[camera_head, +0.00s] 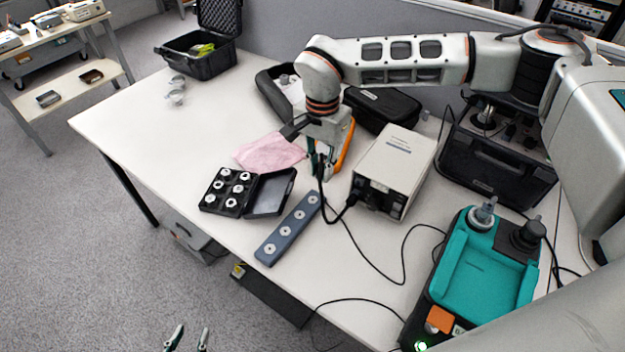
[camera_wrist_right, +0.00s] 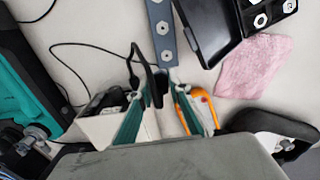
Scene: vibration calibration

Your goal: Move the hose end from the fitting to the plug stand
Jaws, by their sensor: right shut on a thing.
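My right gripper (camera_head: 320,172) points down over the table, just left of the cream instrument box (camera_head: 397,160). It is shut on a black hose end (camera_wrist_right: 158,88), which shows between the fingertips in the right wrist view (camera_wrist_right: 158,92). The black hose (camera_head: 323,195) loops from the fingers to the box's lower front, where a dark connector sits; I cannot tell which part is the fitting. A blue-grey bar (camera_head: 270,246) with several pale hex pieces lies in front of the gripper; I cannot tell whether it is the plug stand. My left gripper (camera_head: 188,339) is open and empty at the bottom edge.
A black case (camera_head: 210,206) of metal pieces and a pink cloth (camera_head: 270,152) lie left of the right gripper. An orange-edged device (camera_head: 346,146) stands close behind it. A teal unit (camera_head: 485,270) stands at front right. Thin cables cross the front. The table's left is mostly clear.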

